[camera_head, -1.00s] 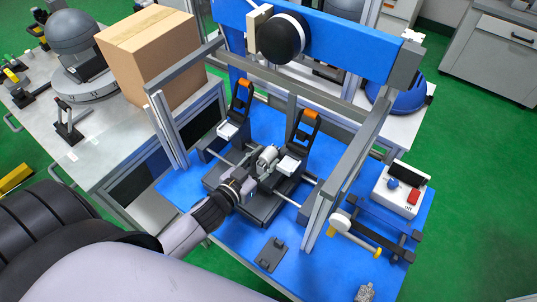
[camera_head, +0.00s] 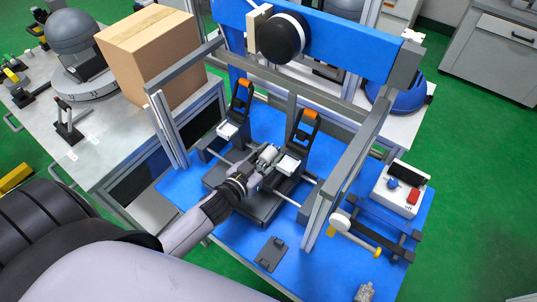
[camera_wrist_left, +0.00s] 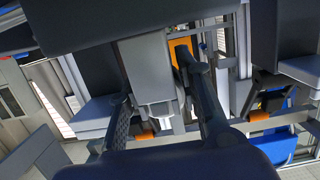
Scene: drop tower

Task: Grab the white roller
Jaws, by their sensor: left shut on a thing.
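The white roller (camera_head: 267,154) is a short pale cylinder at the middle of the dark fixture (camera_head: 262,205) on the blue table, between two orange-tipped uprights. My left gripper (camera_head: 257,168) comes in from the lower left and is shut on the roller. In the left wrist view the pale roller (camera_wrist_left: 152,75) lies between the two dark fingers of my left gripper (camera_wrist_left: 165,105). Part of the roller is hidden by the gripper. I cannot tell whether it is lifted off its support. My right gripper is not in view.
An orange-tipped upright (camera_head: 302,132) stands close by. A control box (camera_head: 402,188) and a stand with a white-capped rod (camera_head: 358,236) are to the right.

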